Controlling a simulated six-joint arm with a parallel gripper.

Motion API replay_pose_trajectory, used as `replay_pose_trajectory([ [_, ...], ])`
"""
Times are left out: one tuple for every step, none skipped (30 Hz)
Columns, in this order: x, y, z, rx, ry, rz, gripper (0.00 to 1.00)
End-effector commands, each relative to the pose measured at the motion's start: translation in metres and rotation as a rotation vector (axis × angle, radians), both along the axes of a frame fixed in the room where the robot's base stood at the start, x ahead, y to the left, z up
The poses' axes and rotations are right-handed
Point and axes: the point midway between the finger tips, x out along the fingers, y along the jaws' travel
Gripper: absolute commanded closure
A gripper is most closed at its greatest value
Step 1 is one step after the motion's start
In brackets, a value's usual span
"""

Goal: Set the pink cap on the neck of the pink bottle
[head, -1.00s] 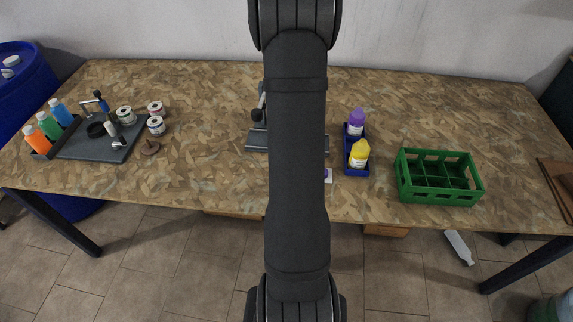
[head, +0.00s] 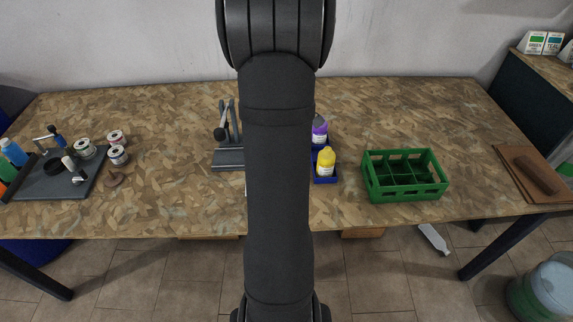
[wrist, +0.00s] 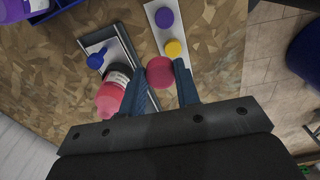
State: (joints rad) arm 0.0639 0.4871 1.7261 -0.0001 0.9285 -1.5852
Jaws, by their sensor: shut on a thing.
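In the wrist view the pink cap (wrist: 160,72) is held between the fingertips of my gripper (wrist: 163,80), which is shut on it. The pink bottle (wrist: 109,98), with a black and white label, is just left of my left finger, partly behind it. It is by a grey metal fixture (wrist: 112,45) with a blue knob. The cap is apart from the bottle; the bottle's neck is not clear. In the head view my arm hides my gripper, the cap and the bottle.
A white strip (wrist: 151,12) bears a purple cap (wrist: 164,18) and a yellow cap (wrist: 173,48). A blue tray (head: 326,180) holds a purple bottle (head: 319,131) and a yellow bottle (head: 326,162). A green crate (head: 404,190) stands to the right, with bare table between.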

Motion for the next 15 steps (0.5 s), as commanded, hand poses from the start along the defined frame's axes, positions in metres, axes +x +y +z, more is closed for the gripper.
replay_pose_trajectory([
  [0.02,0.007,0.005,0.0,-0.002,0.004,0.91],
  [0.03,0.011,0.009,0.0,-0.003,0.004,0.91],
  [0.042,0.016,0.013,0.0,-0.002,0.003,0.91],
  [0.051,0.02,0.016,0.0,-0.003,0.004,0.91],
  [0.06,0.024,0.019,0.0,-0.002,0.004,0.91],
  [0.07,0.028,0.023,0.0,-0.002,0.002,0.91],
  [0.077,0.032,0.026,0.0,-0.003,0.003,0.91],
  [0.084,0.036,0.028,0.0,-0.001,0.003,0.91],
  [0.092,0.04,0.032,0.0,-0.002,0.002,0.91],
  [0.097,0.043,0.034,0.0,-0.001,0.001,0.91],
  [0.102,0.045,0.036,0.0,-0.001,0.001,0.91],
  [0.107,0.048,0.038,0.0,-0.001,0.001,0.91],
  [0.11,0.05,0.04,0.0,-0.001,0.001,0.91],
  [0.112,0.052,0.041,0.0,-0.001,0.001,0.91],
  [0.115,0.054,0.042,0.0,-0.001,0.001,0.91],
])
